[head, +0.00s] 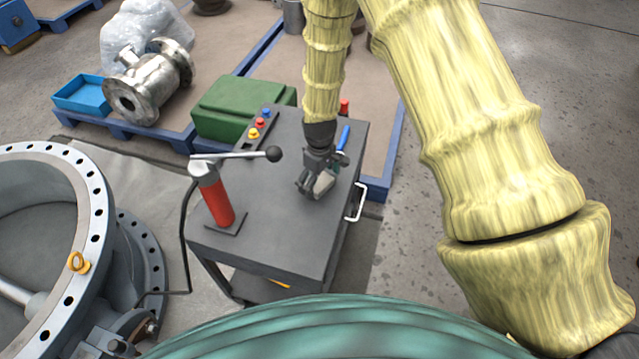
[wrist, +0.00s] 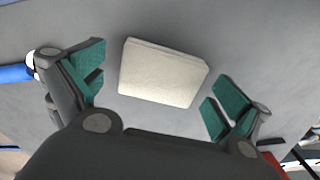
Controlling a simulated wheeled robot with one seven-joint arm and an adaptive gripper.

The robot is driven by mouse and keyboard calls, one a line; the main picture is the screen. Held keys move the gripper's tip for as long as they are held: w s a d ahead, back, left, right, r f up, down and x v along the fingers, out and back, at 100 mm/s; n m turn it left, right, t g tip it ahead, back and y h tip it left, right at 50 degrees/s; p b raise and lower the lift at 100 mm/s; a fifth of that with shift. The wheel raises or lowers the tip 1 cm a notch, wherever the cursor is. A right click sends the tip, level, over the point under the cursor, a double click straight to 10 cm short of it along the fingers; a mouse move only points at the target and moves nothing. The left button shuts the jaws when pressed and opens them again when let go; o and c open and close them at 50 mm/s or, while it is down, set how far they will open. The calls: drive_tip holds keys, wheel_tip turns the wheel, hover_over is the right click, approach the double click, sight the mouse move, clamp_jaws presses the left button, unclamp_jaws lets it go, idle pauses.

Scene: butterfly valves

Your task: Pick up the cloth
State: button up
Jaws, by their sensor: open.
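The cloth (wrist: 163,73) is a folded, cream-white rectangular pad. It lies flat on the grey top of the cart (head: 262,235). In the wrist view it sits between the two teal-padded fingers of my gripper (wrist: 166,88), with a gap on each side. My gripper is open and holds nothing. In the head view my gripper (head: 316,187) points down over the cart top, and the cloth (head: 323,184) shows in part between and beside the fingers. The gripper hides some of it.
A red hand pump (head: 217,200) with a long lever (head: 235,155) stands left on the cart. A blue-handled tool (head: 343,138) lies behind the gripper, and coloured knobs (head: 260,123) line the back left. A large flanged valve (head: 85,220) stands left. The cart's front top is clear.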

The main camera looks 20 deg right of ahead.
sight(319, 181)
drive_tip(key=shift+c, duration=0.2)
drive_tip(key=c, duration=1)
drive_tip(key=shift+r, duration=0.15)
drive_tip(key=shift+r, duration=0.6)
drive_tip(key=shift+r+b, duration=0.4)
drive_tip(key=shift+r, duration=0.5)
drive_tip(key=s, duration=0.5)
drive_tip(key=s+d+r+b, duration=0.1)
drive_tip(key=s, duration=0.4)
drive_tip(key=s+b, duration=0.1)
drive_tip(key=s, duration=0.5)
drive_tip(key=shift+d+r, duration=0.15)
drive_tip(key=shift+r, duration=0.2)
